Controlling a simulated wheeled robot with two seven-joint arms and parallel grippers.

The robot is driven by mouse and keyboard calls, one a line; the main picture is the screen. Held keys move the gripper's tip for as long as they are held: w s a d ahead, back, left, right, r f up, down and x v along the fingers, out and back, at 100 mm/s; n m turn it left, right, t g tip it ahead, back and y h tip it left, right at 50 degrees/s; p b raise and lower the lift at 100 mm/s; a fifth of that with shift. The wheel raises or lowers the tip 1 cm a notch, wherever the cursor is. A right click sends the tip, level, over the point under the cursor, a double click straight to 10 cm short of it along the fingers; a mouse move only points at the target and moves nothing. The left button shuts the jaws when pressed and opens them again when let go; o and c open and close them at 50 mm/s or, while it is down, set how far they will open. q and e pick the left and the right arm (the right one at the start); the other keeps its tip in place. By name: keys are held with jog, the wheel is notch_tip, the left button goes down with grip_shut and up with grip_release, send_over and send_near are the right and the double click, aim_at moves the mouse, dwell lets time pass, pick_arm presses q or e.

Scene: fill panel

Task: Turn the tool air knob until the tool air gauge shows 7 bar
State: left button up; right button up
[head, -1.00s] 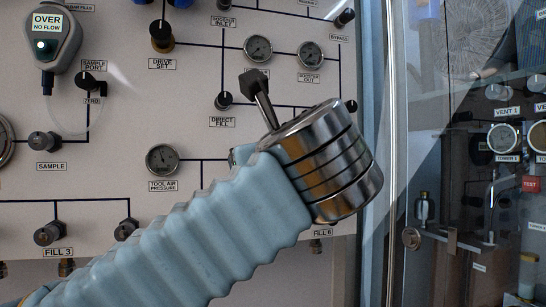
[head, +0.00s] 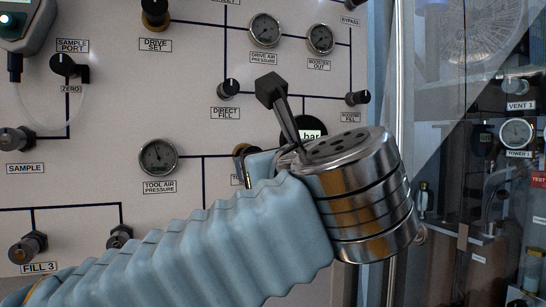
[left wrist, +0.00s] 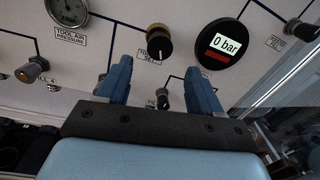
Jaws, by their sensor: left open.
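The tool air pressure gauge (head: 158,157) is a round dark dial on the panel; its exact reading is too small to tell. It also shows in the left wrist view (left wrist: 67,10), cut by the top edge. The tool air knob (left wrist: 159,42) is black with a brass-coloured collar. In the head view the knob (head: 241,151) is mostly hidden behind my left arm. My left gripper (left wrist: 161,74) is open and empty, its two blue fingers pointing at the panel. The knob appears between and beyond the fingertips, apparently apart from them. My right gripper is not in view.
A round black display (left wrist: 222,45) reading 0 bar is right of the knob. A smaller black knob (left wrist: 162,99) shows between the fingers. The direct fill knob (head: 228,88) and drive set knob (head: 155,14) are above. A glass-fronted cabinet (head: 480,120) stands right of the panel.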

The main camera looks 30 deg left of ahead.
pick_arm(q)
jog(key=x, duration=0.8)
jog(key=shift+w+a+p, duration=0.25)
jog(key=shift+a+p, duration=0.05)
jog(key=shift+p, duration=0.1)
jog(key=shift+c, duration=0.4)
jog(key=c, duration=1)
jog(key=shift+o, duration=0.3)
jog(key=shift+f+b, duration=0.25)
jog(key=shift+b, duration=0.3)
jog(key=shift+r, duration=0.2)
